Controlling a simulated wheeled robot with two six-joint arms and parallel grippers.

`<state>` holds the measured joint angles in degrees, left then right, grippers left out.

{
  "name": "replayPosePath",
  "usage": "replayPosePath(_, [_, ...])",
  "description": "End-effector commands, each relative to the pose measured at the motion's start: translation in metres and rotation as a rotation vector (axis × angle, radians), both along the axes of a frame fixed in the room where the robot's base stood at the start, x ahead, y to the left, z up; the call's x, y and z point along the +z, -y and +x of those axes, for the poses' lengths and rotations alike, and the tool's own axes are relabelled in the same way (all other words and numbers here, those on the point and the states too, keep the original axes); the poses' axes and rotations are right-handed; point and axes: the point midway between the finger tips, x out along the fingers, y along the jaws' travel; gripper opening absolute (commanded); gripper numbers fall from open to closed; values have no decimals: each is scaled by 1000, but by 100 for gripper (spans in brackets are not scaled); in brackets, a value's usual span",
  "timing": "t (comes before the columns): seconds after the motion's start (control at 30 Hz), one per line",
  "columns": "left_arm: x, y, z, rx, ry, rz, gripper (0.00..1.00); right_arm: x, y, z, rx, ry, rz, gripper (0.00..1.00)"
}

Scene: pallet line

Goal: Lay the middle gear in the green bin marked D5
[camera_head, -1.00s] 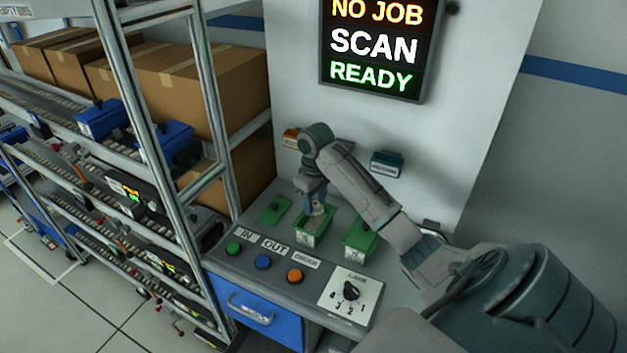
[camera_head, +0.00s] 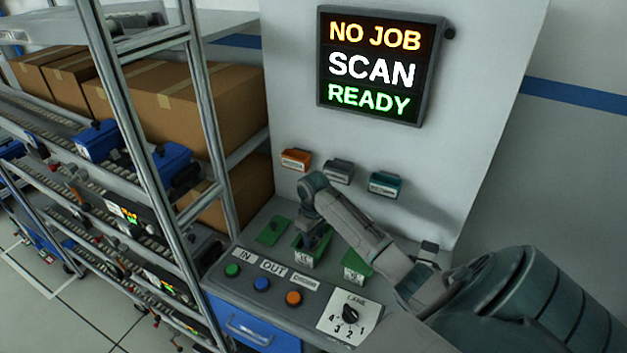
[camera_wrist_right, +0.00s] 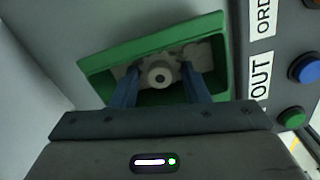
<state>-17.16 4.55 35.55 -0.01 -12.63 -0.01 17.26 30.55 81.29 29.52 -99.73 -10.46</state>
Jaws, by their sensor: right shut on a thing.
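My right gripper (camera_head: 316,238) points down into the middle green bin (camera_head: 304,261) on the console. In the right wrist view, the blue fingers of the gripper (camera_wrist_right: 160,80) are shut on a pale grey gear (camera_wrist_right: 160,58) with a round hub and a dark centre hole. The gear is inside the walls of the green bin (camera_wrist_right: 110,58), low over its floor; I cannot tell whether it touches the floor. In the head view the gear is hidden by the gripper and bin. The bin's white label is too small to read. My left gripper is not in view.
Another green bin (camera_head: 356,267) stands to the right, and a green piece (camera_head: 273,231) lies to the left. Coloured buttons (camera_head: 262,284) and a lane dial (camera_head: 350,314) are in front. Orange, grey and teal boxes are on the wall behind. A metal rack (camera_head: 205,110) stands at left.

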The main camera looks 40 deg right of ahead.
Motion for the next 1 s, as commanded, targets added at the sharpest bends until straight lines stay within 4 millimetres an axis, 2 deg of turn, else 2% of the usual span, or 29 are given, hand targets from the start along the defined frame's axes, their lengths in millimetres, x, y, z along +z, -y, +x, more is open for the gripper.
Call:
replayPosePath(0.27, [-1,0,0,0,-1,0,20,-2,0,0,0,0,0,20])
replayPosePath(0.3, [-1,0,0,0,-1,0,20,-2,0,0,0,0,0,43])
replayPosePath(0.4, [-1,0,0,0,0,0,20,-2,0,0,0,0,0,63])
replayPosePath(0.77, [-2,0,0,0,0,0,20,2,0,1,1,2,-1,63])
replayPosePath(0.87, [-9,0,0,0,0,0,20,11,1,1,2,4,-3,63])
replayPosePath(1.0, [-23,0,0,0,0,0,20,38,1,2,2,7,-4,63])
